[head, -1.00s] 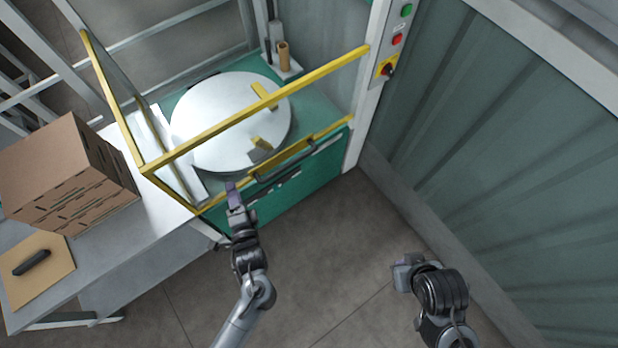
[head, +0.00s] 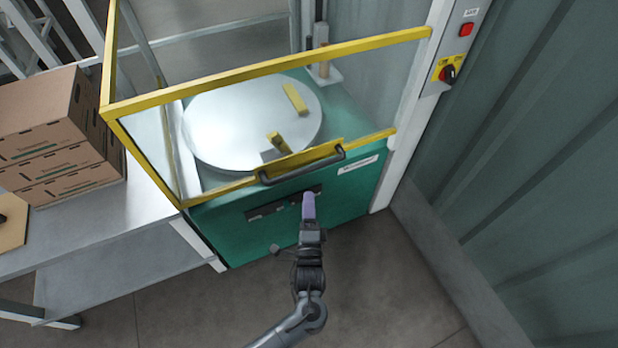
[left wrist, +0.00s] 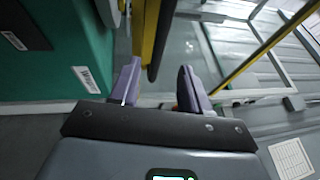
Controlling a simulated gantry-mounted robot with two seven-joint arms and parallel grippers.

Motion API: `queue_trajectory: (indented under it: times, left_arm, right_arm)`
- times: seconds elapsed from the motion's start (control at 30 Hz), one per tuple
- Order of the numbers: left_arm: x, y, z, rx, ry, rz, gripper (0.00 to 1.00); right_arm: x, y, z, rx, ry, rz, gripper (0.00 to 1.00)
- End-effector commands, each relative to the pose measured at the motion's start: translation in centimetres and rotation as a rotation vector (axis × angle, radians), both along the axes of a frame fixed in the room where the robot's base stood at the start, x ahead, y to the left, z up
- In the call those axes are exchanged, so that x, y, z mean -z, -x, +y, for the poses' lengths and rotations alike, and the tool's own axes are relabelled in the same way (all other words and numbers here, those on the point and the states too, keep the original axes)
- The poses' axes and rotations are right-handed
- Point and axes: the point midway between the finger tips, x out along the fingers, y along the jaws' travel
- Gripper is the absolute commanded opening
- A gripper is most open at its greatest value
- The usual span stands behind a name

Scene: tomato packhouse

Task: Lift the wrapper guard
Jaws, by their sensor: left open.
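The wrapper guard (head: 270,75) is a clear panel in a yellow frame, standing in front of the round silver turntable (head: 235,125). Its dark bar handle (head: 300,166) is on the yellow lower rail. My left gripper (head: 308,198), with purple fingers, is just below the handle in the head view, in front of the green machine base. In the left wrist view my left gripper (left wrist: 160,88) is open. A dark bar that looks like the handle (left wrist: 153,72) shows beyond and between the fingers, beside a yellow rail. Contact cannot be told. My right gripper is out of view.
A control post with a red button (head: 467,29) and a black knob on yellow (head: 449,72) stands at the right. Stacked cardboard boxes (head: 55,140) sit on a grey table (head: 100,230) at the left. The floor in front is clear.

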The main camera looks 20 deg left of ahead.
Motion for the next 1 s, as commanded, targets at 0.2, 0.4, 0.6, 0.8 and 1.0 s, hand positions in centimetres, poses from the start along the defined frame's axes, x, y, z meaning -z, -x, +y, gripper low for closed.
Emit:
queue_trajectory:
  times: [0.2, 0.4, 0.6, 0.8, 1.0]
  left_arm:
    - [-0.1, -1.8, 0.7, -0.001, -0.001, -0.006, 0.46]
    - [-0.6, -4.8, 1.9, -0.001, -0.001, -0.006, 0.46]
    - [-1.2, -7.6, 2.9, 0.000, -0.001, -0.006, 0.46]
    - [-1.6, -9.3, 3.5, 0.000, -0.001, -0.004, 0.46]
    - [-1.8, -9.9, 3.8, 0.000, 0.000, -0.002, 0.46]
  right_arm:
    - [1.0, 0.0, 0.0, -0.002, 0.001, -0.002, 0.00]
    - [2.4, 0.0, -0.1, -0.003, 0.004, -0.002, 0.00]
    - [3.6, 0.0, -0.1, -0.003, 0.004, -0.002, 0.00]
    - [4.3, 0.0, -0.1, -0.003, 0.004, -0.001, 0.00]
    - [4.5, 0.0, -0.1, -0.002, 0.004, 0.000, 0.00]
